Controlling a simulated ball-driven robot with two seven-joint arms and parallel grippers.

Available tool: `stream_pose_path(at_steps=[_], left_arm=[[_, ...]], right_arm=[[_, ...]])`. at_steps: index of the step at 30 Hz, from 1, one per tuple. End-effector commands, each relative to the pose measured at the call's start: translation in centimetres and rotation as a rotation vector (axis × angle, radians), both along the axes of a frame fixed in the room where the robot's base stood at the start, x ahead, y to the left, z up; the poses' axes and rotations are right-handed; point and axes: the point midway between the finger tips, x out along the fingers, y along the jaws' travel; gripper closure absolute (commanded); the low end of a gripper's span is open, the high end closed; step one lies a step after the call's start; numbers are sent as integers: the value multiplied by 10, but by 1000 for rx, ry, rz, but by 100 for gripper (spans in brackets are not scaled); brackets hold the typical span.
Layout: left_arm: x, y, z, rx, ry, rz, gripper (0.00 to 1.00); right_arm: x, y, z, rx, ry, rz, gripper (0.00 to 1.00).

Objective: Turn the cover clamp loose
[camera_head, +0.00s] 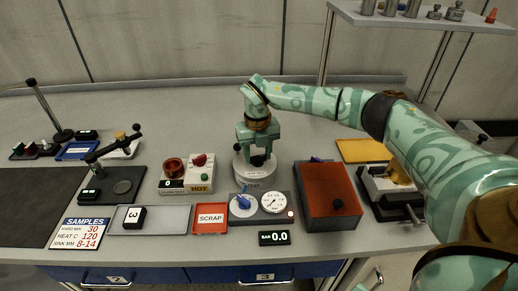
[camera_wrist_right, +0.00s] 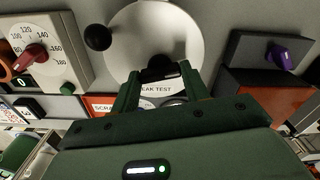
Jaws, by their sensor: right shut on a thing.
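The round white leak test pot (camera_head: 254,172) stands on the bench, and its pale cover (camera_wrist_right: 150,30) fills the top of the right wrist view. My right gripper (camera_head: 258,157) points down at the pot from above. In the right wrist view its green fingers (camera_wrist_right: 160,88) are shut on a black part at the cover's edge, which I take for the cover clamp (camera_wrist_right: 160,70). A black ball knob (camera_wrist_right: 98,37) shows to the left of the fingers. The gripper hides much of the clamp, so how far it is turned cannot be told. My left gripper is not in view.
In front of the pot is a grey panel with a blue knob (camera_head: 243,202) and a dial gauge (camera_head: 273,202). A display (camera_head: 274,238) reads 0.0. A red-lidded box (camera_head: 330,190) stands to the right, and a hot plate unit (camera_head: 187,185) and red scrap tray (camera_head: 210,230) to the left.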

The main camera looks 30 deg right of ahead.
Motion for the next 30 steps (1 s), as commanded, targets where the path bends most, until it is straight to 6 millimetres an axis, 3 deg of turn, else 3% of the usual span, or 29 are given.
stream_pose_path(at_steps=[3,12,30], left_arm=[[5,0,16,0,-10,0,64],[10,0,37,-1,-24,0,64],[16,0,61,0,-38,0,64]], right_arm=[[0,0,6,-1,-3,108,77],[0,0,5,-1,-3,393,77],[1,0,3,0,-3,959,77]])
